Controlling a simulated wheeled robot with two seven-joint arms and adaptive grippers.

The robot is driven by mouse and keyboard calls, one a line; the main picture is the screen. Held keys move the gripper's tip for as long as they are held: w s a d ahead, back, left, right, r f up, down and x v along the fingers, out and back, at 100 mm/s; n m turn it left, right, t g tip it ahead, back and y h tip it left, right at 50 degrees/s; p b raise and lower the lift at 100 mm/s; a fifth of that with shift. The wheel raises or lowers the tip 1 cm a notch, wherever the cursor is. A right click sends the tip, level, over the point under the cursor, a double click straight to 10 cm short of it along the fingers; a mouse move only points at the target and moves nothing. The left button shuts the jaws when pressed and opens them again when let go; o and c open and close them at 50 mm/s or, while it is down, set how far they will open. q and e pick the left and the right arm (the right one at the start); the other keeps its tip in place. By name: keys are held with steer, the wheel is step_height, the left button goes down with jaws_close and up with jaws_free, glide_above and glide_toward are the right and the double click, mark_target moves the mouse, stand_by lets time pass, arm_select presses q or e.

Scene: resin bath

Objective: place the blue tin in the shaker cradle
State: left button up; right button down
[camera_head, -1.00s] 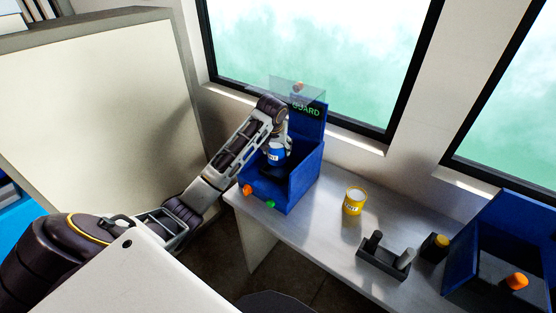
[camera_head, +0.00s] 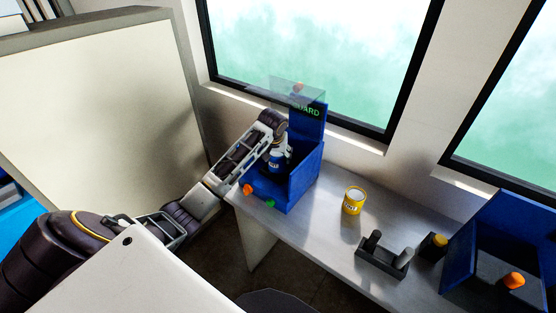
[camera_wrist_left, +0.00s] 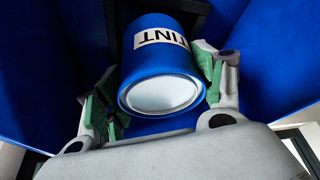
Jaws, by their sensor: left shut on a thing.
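The blue tin (camera_head: 277,160) with a white label is inside the blue shaker box (camera_head: 305,178) on the bench. In the left wrist view the blue tin (camera_wrist_left: 160,65), labelled TINT, stands between the green finger pads of my left gripper (camera_wrist_left: 155,95), which is shut on it. A dark piece, perhaps the cradle (camera_wrist_left: 115,15), shows behind the tin. The tin's base is hidden, so I cannot tell whether it rests on the cradle. My left gripper (camera_head: 274,150) is partly hidden by its own wrist in the head view. My right gripper is not in view.
A clear guard (camera_head: 285,90) is raised above the box. An orange knob (camera_head: 248,189) and a green button (camera_head: 270,203) are on its front. A yellow tin (camera_head: 354,200), a dark holder (camera_head: 383,257) and another blue box (camera_head: 500,255) are to the right.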

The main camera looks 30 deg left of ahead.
arm_select(q)
step_height(320, 180, down, 2)
steer(key=shift+w+f+p, duration=0.2)
steer(key=shift+f+p, duration=0.05)
steer(key=shift+p, duration=0.2)
steer(key=shift+f, duration=0.1)
steer(key=shift+f, duration=0.1)
steer(key=o, duration=1.3)
steer(key=shift+o, duration=0.5)
steer(key=b+v, duration=0.2)
steer(key=v, duration=1)
